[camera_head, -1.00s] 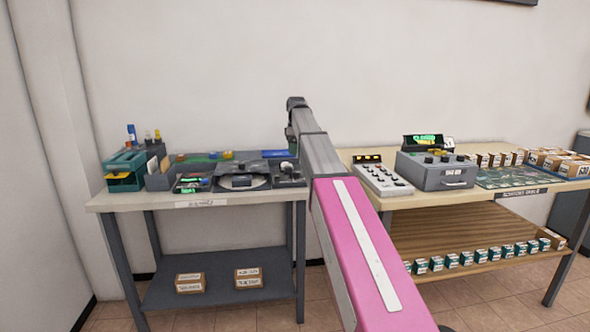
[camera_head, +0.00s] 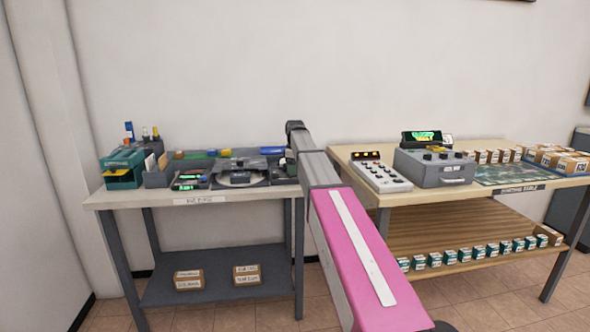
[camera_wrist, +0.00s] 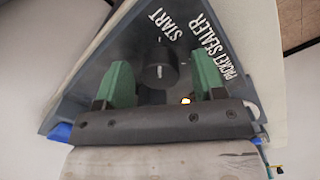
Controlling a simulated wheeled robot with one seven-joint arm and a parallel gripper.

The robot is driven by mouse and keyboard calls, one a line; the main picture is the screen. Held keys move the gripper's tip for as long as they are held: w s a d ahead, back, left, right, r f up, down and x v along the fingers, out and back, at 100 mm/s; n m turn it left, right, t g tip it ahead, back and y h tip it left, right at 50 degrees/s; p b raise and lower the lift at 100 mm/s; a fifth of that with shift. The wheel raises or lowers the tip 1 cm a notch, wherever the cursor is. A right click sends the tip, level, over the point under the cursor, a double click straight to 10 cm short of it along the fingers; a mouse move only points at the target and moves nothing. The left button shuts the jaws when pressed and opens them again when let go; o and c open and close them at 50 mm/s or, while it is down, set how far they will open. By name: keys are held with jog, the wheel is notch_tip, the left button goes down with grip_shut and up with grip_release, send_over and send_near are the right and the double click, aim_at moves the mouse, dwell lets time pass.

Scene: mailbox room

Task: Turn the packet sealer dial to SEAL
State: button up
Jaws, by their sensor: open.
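The packet sealer (camera_wrist: 100,62) fills the wrist view as a grey panel with the white words START and PACKET SEALER. Its dark round dial (camera_wrist: 161,72) has a short light mark on it and lies between the two green fingers of my gripper (camera_wrist: 164,78). The fingers are open, with a gap showing on each side of the dial. No SEAL label can be read; part of the panel is hidden by the fingers and gripper body. In the head view my arm reaches to the right end of the left table and covers most of that spot.
The left table (camera_head: 110,201) holds a teal box (camera_head: 124,168), a round dark device (camera_head: 240,178) and small trays. The right table (camera_head: 425,197) holds a keypad box (camera_head: 382,178), a grey machine (camera_head: 435,172) and several small boxes. The wall behind is bare.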

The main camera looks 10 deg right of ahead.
jog(key=c, duration=0.9)
jog(key=shift+m, duration=0.3)
jog(key=m, duration=1.3)
jog(key=shift+a, duration=0.1)
jog(key=o, duration=0.9)
